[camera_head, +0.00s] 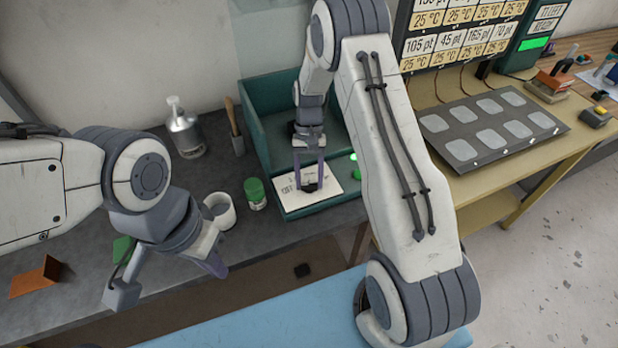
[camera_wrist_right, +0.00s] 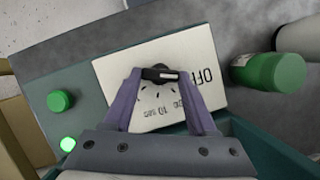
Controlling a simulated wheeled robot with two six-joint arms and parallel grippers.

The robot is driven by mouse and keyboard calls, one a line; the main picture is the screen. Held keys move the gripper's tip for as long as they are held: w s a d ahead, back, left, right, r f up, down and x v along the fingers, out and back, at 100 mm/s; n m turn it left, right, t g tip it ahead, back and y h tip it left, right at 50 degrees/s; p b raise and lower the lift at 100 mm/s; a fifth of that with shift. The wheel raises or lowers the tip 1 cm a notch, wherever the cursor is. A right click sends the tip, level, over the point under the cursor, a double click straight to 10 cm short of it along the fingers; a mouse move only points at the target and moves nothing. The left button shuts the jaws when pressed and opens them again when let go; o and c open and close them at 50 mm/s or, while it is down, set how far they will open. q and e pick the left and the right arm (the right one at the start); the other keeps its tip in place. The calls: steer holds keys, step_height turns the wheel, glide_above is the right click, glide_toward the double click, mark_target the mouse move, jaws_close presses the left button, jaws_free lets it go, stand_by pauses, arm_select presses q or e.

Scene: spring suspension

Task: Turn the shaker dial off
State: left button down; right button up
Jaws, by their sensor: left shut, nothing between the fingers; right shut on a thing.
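The shaker (camera_head: 262,128) is a teal open-topped box with a white dial plate on its front panel. The small black dial (camera_wrist_right: 153,73) is between the purple fingertips of my right gripper (camera_wrist_right: 163,75), which is shut on it. The dial's white mark points right in the right wrist view, toward the OFF lettering (camera_wrist_right: 207,75) on the plate (camera_wrist_right: 117,75). In the head view my right gripper (camera_head: 309,186) reaches down onto the plate. My left gripper (camera_head: 214,266) is shut and empty, in front of the bench, well left of the shaker.
A green button (camera_wrist_right: 59,101) and a lit green lamp (camera_wrist_right: 68,144) sit beside the plate. A green-lidded jar (camera_head: 256,194) and white cup (camera_head: 220,212) stand left of the shaker. A metal pump bottle (camera_head: 185,132) is behind. A tray of grey pads (camera_head: 462,149) lies right.

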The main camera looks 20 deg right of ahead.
steer(key=o, duration=1.4)
steer(key=shift+c, duration=0.2)
steer(key=b+v, duration=0.2)
steer(key=v, duration=0.8)
steer(key=shift+r, duration=0.3)
steer(key=s+a+r+n+t+h, duration=0.1)
steer(key=s+a+r+n, duration=0.25)
steer(key=s+a, duration=0.2)
steer(key=s+a+r+n+t, duration=0.1)
steer(key=s+a+r+n, duration=0.1)
steer(key=s+a+r, duration=0.4)
steer(key=s+a+f+n+t, duration=0.1)
steer(key=s+a+n, duration=0.1)
steer(key=s, duration=0.6)
steer(key=s+a+f+n+t, duration=0.1)
steer(key=s+n, duration=0.3)
steer(key=s, duration=0.5)
steer(key=shift+a, duration=0.75)
